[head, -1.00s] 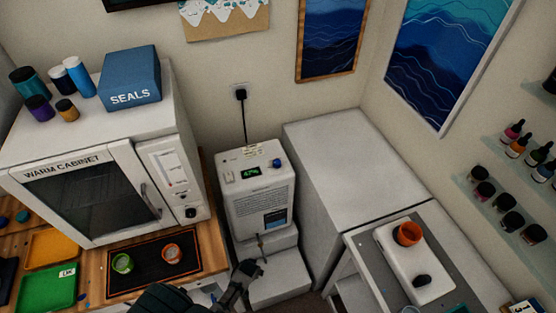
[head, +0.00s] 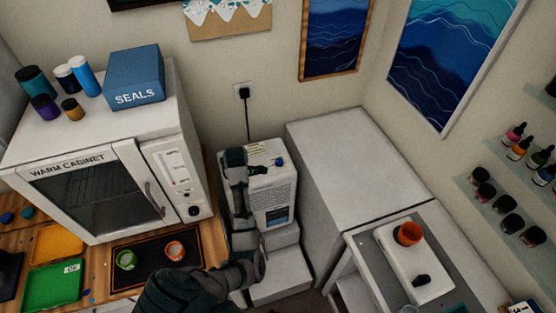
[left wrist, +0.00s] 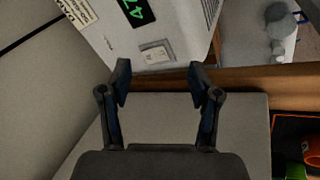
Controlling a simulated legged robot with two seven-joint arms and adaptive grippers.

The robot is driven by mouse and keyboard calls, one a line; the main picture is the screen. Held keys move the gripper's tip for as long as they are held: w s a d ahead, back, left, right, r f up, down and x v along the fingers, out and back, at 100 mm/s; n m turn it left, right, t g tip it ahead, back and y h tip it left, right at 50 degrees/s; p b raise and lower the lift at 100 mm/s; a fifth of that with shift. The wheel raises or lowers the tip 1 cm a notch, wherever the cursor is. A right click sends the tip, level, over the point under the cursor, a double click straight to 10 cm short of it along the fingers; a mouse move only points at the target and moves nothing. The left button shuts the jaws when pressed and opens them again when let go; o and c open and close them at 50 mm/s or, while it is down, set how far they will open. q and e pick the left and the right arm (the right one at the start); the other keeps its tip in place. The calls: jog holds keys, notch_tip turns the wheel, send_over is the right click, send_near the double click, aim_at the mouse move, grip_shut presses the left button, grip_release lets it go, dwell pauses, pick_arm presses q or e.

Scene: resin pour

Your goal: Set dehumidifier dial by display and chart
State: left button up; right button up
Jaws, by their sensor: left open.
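The white dehumidifier (head: 284,190) stands on a white stepped block by the wall. In the left wrist view the open, empty gripper (left wrist: 158,76) points at the dehumidifier top (left wrist: 180,22). There the green display (left wrist: 137,11) is cut off by the frame edge and reads 47. A small pale plate (left wrist: 156,54) lies just beyond the fingertips. No chart is clearly readable. My right gripper is not in view.
The warm cabinet (head: 90,190) stands close to the left of my arm, with a blue SEALS box (head: 137,75) on top. A black mat (head: 150,258) with green and orange cups lies before it. A clear white surface (head: 350,170) lies to the right.

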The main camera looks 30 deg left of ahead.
pick_arm(q)
jog(key=w+r+n+h, duration=0.2)
jog(key=w+r+n, duration=0.1)
jog(key=w+n, duration=0.2)
jog(key=n+h, duration=0.3)
jog(key=n, duration=0.2)
send_near(279, 160)
jog(key=shift+t, duration=0.4)
jog(key=x, duration=0.5)
jog(key=s+x, duration=0.1)
jog(key=x, duration=0.1)
jog(key=shift+w+d+f, duration=0.1)
jog(key=shift+w+f, duration=0.05)
jog(key=shift+f, duration=0.25)
jog(key=shift+b+x, duration=0.35)
jog(key=shift+x, duration=0.45)
jog(key=shift+r, duration=0.1)
jog(key=c, duration=1.1)
